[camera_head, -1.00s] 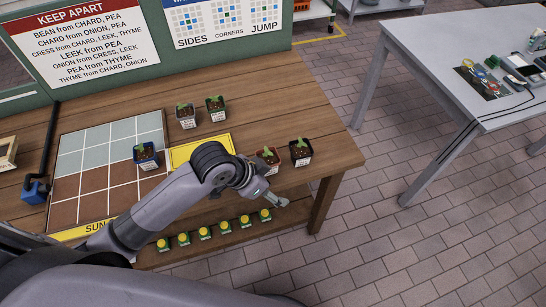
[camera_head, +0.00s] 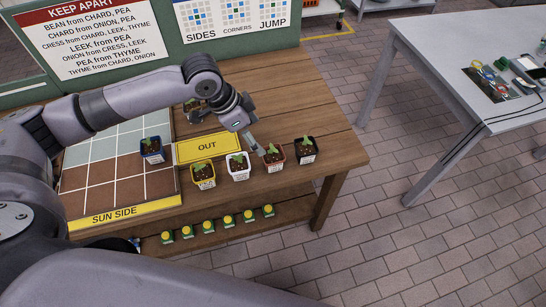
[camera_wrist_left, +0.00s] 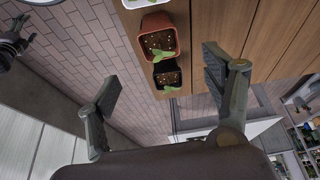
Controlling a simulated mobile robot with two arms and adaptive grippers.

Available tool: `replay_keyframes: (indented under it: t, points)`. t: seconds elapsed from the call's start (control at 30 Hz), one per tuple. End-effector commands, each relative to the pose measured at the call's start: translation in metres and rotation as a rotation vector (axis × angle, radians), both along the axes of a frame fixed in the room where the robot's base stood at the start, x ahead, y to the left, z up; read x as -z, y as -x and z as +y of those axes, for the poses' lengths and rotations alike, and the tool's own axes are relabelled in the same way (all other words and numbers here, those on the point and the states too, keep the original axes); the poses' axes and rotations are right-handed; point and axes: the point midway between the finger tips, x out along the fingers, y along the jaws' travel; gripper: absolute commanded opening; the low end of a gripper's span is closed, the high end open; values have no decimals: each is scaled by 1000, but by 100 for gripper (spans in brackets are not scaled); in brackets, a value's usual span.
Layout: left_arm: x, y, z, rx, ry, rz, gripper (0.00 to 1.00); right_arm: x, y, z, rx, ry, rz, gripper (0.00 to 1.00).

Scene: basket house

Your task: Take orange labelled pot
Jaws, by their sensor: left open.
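A reddish-orange pot with a seedling (camera_head: 274,154) stands on the wooden table in the head view, between a white pot and a black pot. It also shows at the top of the left wrist view (camera_wrist_left: 158,36). Its label cannot be read. My left gripper (camera_head: 256,146) is close beside this pot, on its left and rear side in the head view. In the left wrist view its two fingers (camera_wrist_left: 161,72) are spread wide with nothing between them, and the pot lies beyond the fingertips.
A blue pot (camera_head: 151,150) stands on the grid board. Behind the row is the OUT sign (camera_head: 192,151). Yellow-topped items (camera_head: 208,226) line a lower shelf.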

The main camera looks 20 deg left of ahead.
Motion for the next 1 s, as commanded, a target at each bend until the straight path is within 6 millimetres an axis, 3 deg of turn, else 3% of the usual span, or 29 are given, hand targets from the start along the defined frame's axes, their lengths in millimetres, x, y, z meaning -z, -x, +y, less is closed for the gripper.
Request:
replay_keyframes:
  t: [0.3, 0.57, 0.83, 1.0]
  points:
    - [58, -14, -21, 0, 1, 1, 74, -12, -2, 0, -1, 0, -3, 68]
    - [75, -18, -27, 1, 0, -2, 74, -17, -2, -4, -2, 5, -3, 68]
    - [110, -26, -39, 0, 0, 0, 74, -29, -2, -5, -1, 6, -3, 68]
    - [119, -28, -42, 1, 0, -2, 74, -30, -2, -5, -1, 6, -3, 68]
